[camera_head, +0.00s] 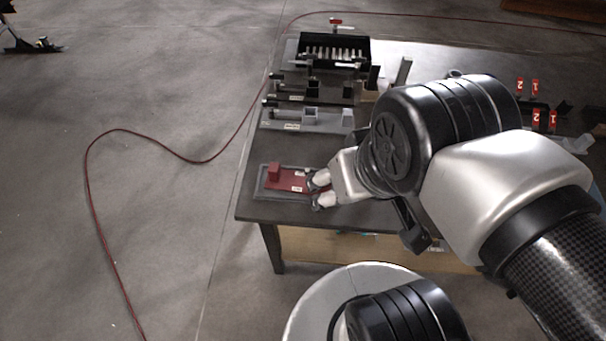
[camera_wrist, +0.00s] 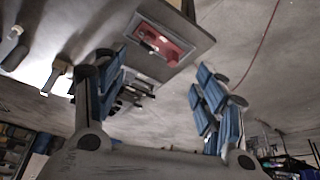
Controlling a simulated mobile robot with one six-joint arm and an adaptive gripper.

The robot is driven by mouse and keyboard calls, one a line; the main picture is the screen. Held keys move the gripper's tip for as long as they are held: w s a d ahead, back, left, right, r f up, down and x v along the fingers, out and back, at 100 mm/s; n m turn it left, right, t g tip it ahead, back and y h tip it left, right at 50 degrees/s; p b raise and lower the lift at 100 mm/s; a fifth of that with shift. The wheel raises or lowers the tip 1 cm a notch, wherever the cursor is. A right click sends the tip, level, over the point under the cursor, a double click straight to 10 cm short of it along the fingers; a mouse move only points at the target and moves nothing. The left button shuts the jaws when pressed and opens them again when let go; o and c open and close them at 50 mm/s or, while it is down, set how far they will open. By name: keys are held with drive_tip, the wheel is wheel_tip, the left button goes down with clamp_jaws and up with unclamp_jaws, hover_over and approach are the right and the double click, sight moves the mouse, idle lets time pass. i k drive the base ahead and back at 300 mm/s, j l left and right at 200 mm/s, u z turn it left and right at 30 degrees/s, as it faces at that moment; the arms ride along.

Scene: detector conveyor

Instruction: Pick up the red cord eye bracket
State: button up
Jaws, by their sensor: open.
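The red cord eye bracket (camera_head: 284,182) lies in a shallow grey tray (camera_head: 262,190) at the table's near left corner. It has a flat red plate with small white labels and a raised red block at its left end. My gripper (camera_head: 314,191) is at the right end of the tray, its fingers spread and nothing seen between them. In the wrist view the red bracket (camera_wrist: 164,43) shows in its tray at the top, beyond the space between the two blue-padded fingers of my gripper (camera_wrist: 160,72). I cannot tell whether a finger touches the bracket.
Grey fixtures (camera_head: 305,118) stand behind the tray on the dark table (camera_head: 325,150). A black rack (camera_head: 334,52) with several pale parts is at the back. Red number tags (camera_head: 536,117) stand at the right. A red cable (camera_head: 92,190) runs over the floor at the left.

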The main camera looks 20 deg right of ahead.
sight(278, 179)
drive_tip(key=i+j+z, duration=0.1)
drive_tip(key=j+z, duration=0.15)
drive_tip(key=z, duration=0.15)
drive_tip(key=j+z, duration=0.25)
drive_tip(key=z, duration=0.2)
drive_tip(key=i+j+z, duration=0.1)
drive_tip(key=j+z, duration=0.3)
drive_tip(key=l, duration=0.1)
